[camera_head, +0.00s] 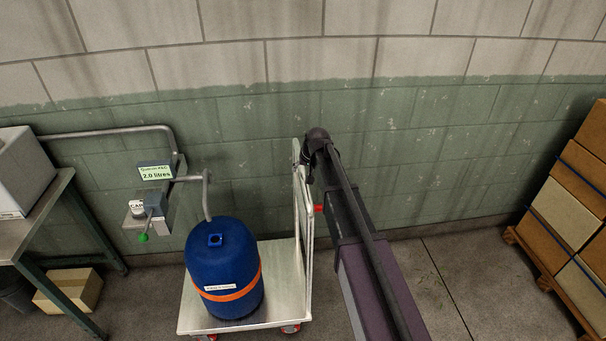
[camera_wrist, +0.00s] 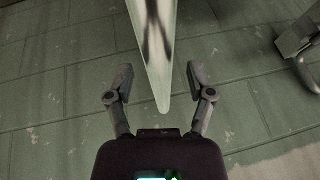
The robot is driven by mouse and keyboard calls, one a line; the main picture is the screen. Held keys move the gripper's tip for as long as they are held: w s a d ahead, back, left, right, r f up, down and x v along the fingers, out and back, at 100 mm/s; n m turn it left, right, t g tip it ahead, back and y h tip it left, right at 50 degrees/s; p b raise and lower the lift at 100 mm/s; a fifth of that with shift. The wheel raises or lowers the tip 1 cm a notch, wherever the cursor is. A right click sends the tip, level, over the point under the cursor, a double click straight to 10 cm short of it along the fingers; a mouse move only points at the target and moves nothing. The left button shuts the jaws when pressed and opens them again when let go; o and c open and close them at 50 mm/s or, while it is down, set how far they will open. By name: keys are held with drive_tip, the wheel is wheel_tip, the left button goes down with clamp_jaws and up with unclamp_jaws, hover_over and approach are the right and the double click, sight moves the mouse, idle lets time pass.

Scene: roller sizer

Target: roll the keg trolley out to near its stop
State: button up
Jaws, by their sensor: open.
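The keg trolley (camera_head: 190,316) stands on the floor by the green wall, a pale flat deck on red-hubbed castors. A blue keg (camera_head: 212,268) with an orange band stands upright on it. The trolley's pale upright handle frame (camera_head: 308,225) rises at the deck's right side. In the wrist view, my gripper (camera_wrist: 159,70) is open, one finger on each side of a pale metal bar (camera_wrist: 160,50), which looks like part of the handle. Neither finger visibly touches it. In the head view my arm largely hides the gripper, near the top of the handle.
A wall-mounted bent pipe (camera_head: 205,195) comes down over the keg, beside a sign (camera_head: 155,173) reading 2.0 litres. A bench (camera_head: 50,205) stands at the left with a carton (camera_head: 72,290) beneath. Stacked boxes (camera_head: 565,200) on a pallet stand at the right. Floor between is clear.

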drive_tip(key=shift+f, duration=0.2)
clamp_jaws()
idle(0.3)
